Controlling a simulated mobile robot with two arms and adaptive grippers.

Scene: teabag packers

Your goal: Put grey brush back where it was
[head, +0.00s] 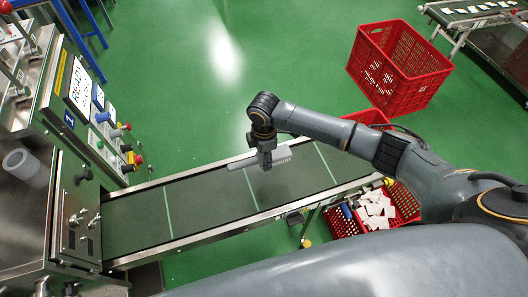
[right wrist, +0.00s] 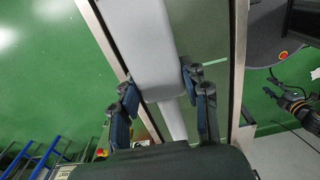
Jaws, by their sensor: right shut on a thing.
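A grey brush (head: 281,154) is held above the far edge of the conveyor belt (head: 205,203). My right gripper (head: 265,163) is shut on it, reaching in from the right. In the right wrist view the brush (right wrist: 148,45) runs between the two fingers of my right gripper (right wrist: 160,92), its wide part upward and a narrower part between the fingers. Whether the brush touches the belt rail cannot be told.
A machine panel with a blue knob (head: 103,117) and other controls stands left of the belt. A red crate (head: 388,84) stands on the green floor beyond. Another red crate (head: 344,226) with white packets lies by the belt's right end. The belt is bare.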

